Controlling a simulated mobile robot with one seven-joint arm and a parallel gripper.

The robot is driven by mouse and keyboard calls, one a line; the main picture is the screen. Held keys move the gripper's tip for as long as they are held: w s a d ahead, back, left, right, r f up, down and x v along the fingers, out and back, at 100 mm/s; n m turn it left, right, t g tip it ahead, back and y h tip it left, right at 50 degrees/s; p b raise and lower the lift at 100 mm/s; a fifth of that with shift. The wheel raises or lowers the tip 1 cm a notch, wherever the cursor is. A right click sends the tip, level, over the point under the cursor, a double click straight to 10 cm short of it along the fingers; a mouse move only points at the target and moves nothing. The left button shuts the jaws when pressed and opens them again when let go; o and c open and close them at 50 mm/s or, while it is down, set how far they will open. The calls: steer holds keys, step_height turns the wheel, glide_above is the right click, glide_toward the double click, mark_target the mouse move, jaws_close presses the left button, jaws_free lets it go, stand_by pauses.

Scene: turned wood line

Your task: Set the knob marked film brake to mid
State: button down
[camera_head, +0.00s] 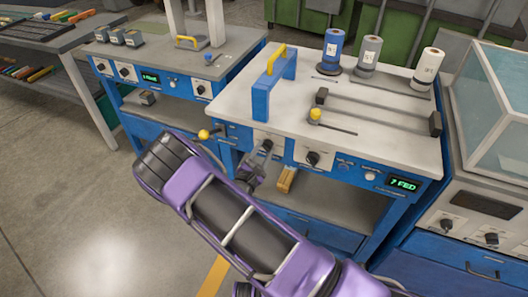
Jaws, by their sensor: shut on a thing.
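My purple arm reaches up to the front panel of the blue wrapping table. My gripper (257,165) is at the panel, shut on a dark knob (267,146) on a pale plate left of the panel's middle. The fingers and arm hide part of this knob, and its pointer cannot be read. A second black knob (312,158) sits on a white plate to its right, apart from my gripper. The plate markings are too small to read, so I cannot tell which knob is marked film brake.
A lever with a yellow ball (205,134) sticks out left of my gripper. A green display (403,184) is at the panel's right. The tabletop (235,97) carries a blue-and-yellow handle frame (274,82) and several rolls. A glass-sided machine (492,100) stands at right.

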steer(key=m+b, duration=0.4)
steer(key=m, duration=0.6)
steer(key=shift+b, duration=0.35)
steer(key=shift+m, duration=0.5)
steer(key=shift+c, duration=2.1)
jaws_free()
steer(key=v, duration=1.7)
steer(key=shift+s+p, duration=0.25)
steer(key=shift+p, duration=0.05)
steer(key=shift+a+r, duration=0.1)
steer(key=shift+r, duration=0.05)
